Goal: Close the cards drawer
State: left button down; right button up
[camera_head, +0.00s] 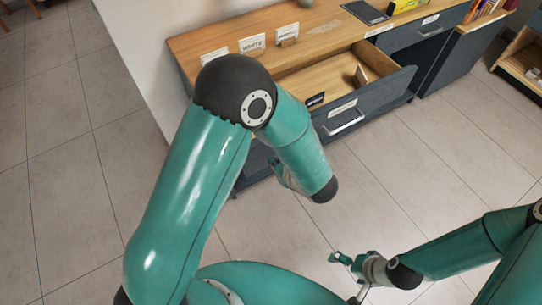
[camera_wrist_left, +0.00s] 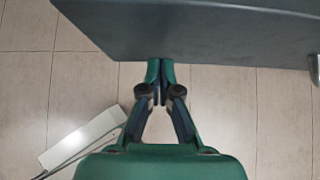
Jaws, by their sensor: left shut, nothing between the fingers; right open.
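A drawer (camera_head: 385,97) with a dark grey front, a pale label and a metal handle (camera_head: 345,124) stands pulled out of the desk in the head view. I cannot read its label. My left gripper (camera_head: 279,176) is partly hidden by my left arm, low near the drawer front. In the left wrist view my left gripper (camera_wrist_left: 160,64) is shut and empty, its tips at the lower edge of a dark panel (camera_wrist_left: 215,32), apparently the drawer front. I cannot tell whether they touch. My right gripper (camera_head: 340,259) is open and empty over the floor, away from the desk.
The wooden desk top (camera_head: 325,28) holds several small signs, a dark flat tablet-like item (camera_head: 365,11) and a yellow box (camera_head: 405,5). Another dark drawer front (camera_head: 420,32) is at the right. A pale long object (camera_wrist_left: 85,138) lies low in the left wrist view. The tiled floor in front is clear.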

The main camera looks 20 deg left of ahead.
pick_arm(q)
jog(key=shift+w+a, duration=0.45)
jog(key=shift+a, duration=0.25)
